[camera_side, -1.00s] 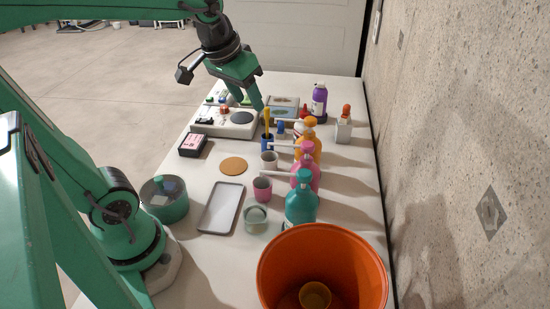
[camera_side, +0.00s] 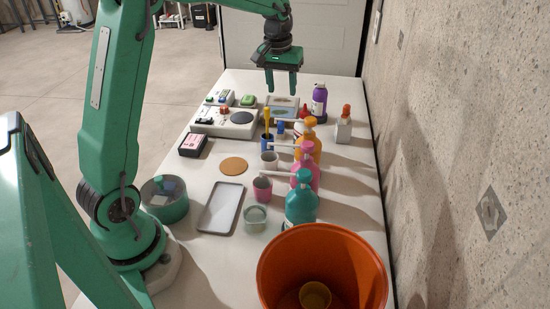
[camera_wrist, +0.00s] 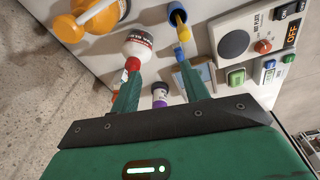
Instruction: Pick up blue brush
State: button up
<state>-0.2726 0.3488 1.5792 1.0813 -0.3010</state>
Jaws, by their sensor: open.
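A blue cup (camera_side: 267,142) holding a yellow stick-like item (camera_side: 267,118) stands on the white table. Both also show in the wrist view, the cup (camera_wrist: 176,12) at the top and the yellow item (camera_wrist: 183,31) below its mouth. A small blue piece (camera_wrist: 179,52) shows beyond the yellow item; I cannot tell whether it is the blue brush. A small blue item (camera_side: 281,127) shows right of the cup in the side view. My gripper (camera_side: 281,86) is open and empty, pointing down above the far part of the table. Its fingers (camera_wrist: 158,76) show apart in the wrist view.
Pump bottles, orange (camera_side: 309,150), pink (camera_side: 305,174) and teal (camera_side: 301,203), line the right side. A purple bottle (camera_side: 319,101) and a white bottle with an orange cap (camera_side: 343,130) stand farther back. A hot plate (camera_side: 225,121) is left. An orange bucket (camera_side: 322,250) is in front.

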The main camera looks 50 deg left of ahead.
aim_at(281, 123)
jog(key=w+a+f, duration=0.2)
jog(key=f, duration=0.1)
jog(key=w+a+f+n+g, duration=0.1)
jog(key=a+f, duration=0.2)
jog(key=f, duration=0.1)
jog(key=w+a+f+n, duration=0.1)
jog(key=w+a+f, duration=0.1)
jog(key=f, duration=0.1)
jog(key=shift+w+a+f+g, duration=0.3)
jog(key=shift+w, duration=0.05)
jog(key=shift+f, duration=1.3)
jog(key=shift+f, duration=0.1)
jog(key=shift+w+f, duration=0.1)
jog(key=shift+f, duration=2.4)
grip_shut()
